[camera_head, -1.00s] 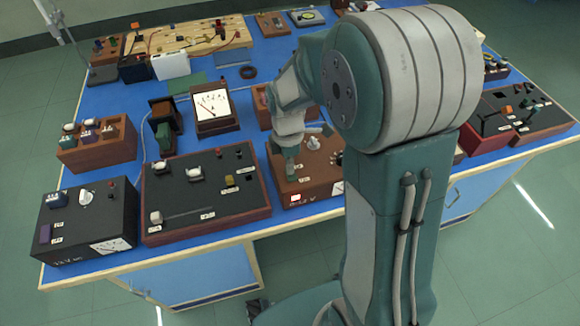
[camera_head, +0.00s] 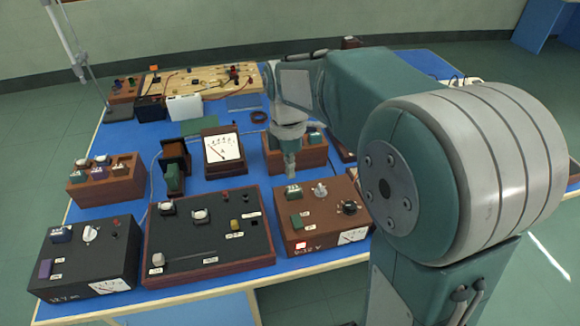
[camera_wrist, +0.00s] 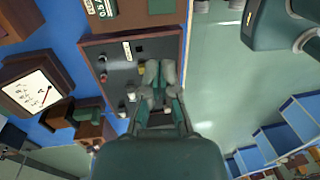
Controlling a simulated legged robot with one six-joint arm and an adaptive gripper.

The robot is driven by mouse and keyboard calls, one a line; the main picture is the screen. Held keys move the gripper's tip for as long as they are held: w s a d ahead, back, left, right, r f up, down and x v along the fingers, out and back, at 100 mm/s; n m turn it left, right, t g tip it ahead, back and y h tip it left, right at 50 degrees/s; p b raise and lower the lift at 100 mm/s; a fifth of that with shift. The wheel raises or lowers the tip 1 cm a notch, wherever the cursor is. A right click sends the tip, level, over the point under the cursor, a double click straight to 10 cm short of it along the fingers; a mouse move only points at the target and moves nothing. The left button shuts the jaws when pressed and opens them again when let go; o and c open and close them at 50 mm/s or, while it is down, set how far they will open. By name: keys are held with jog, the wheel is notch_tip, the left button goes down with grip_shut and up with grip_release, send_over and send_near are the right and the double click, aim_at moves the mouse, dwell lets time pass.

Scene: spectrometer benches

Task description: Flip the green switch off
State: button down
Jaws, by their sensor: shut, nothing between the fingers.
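A brown power box (camera_head: 330,206) marked 9-12 V stands at the front right of the bench. A small green switch (camera_head: 297,221) is on the left of its top panel; its on or off position is too small to tell. My gripper (camera_head: 290,172) is shut and empty, pointing down behind and above the box, apart from the switch in the picture. In the wrist view my gripper (camera_wrist: 158,75) shows over the dark switch panel, and a green part (camera_wrist: 162,6) of the box shows at the top edge.
The dark panel (camera_head: 205,240) with knobs and a slider lies left of the box, and a black power supply (camera_head: 84,257) beyond it. A meter (camera_head: 222,152) and a wooden block (camera_head: 310,154) with terminals stand behind. The bench is crowded.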

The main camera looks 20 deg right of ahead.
aim_at(298, 224)
jog(key=s+f, duration=0.1)
jog(key=f, duration=0.3)
jog(key=s+f, duration=0.1)
jog(key=f, duration=0.4)
jog(key=s+d+f, duration=0.1)
jog(key=f, duration=0.3)
jog(key=shift+s+d+f, duration=0.1)
jog(key=shift+s+f, duration=0.1)
jog(key=shift+f, duration=0.05)
dwell(0.4)
jog(key=shift+s+f, duration=0.15)
jog(key=shift+f, duration=0.1)
